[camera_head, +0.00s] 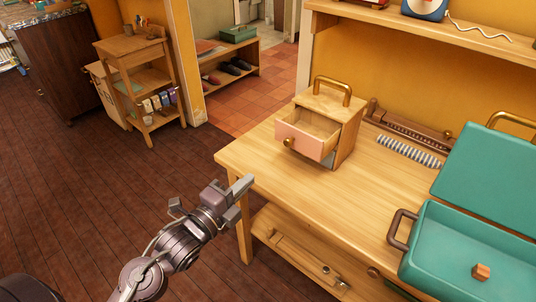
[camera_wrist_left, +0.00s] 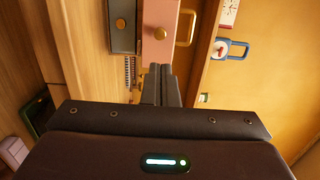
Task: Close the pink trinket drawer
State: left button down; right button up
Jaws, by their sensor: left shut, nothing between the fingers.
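The pink trinket drawer (camera_head: 300,143) is pulled out of a small wooden box (camera_head: 347,110) on the table. Its inside looks empty, and a round brass knob (camera_head: 289,142) sits on its front. My left gripper (camera_head: 246,184) is shut and empty, in front of the drawer, near the table's left corner and apart from the drawer. In the left wrist view the shut fingers (camera_wrist_left: 160,72) point towards the pink drawer front (camera_wrist_left: 160,15) and its knob. A grey-blue drawer (camera_wrist_left: 122,32) lies beside the pink one there. My right gripper is not in view.
The box has a brass top handle (camera_head: 333,85). A teal case (camera_head: 470,250) stands open at the right of the wooden table (camera_head: 290,185). A metal spring (camera_head: 408,152) lies behind. A wall shelf (camera_head: 420,32) hangs above. Table around the box's front is clear.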

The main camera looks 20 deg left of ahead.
pick_arm(q)
jog(key=p, duration=0.3)
send_near(294, 139)
jog(key=x, duration=0.3)
jog(key=shift+a, duration=0.35)
jog(key=shift+w+d, duration=0.2)
jog(key=shift+w, duration=0.5)
jog(key=b+x, duration=0.1)
jog(key=x, duration=0.2)
jog(key=b+x, duration=0.1)
jog(key=x, duration=0.2)
jog(key=b+x, duration=0.1)
jog(key=x, duration=0.2)
jog(key=shift+d+f, duration=0.25)
jog(key=shift+w+d+r+b, duration=0.15)
jog(key=shift+w+b, duration=0.15)
jog(key=shift+w, duration=0.15)
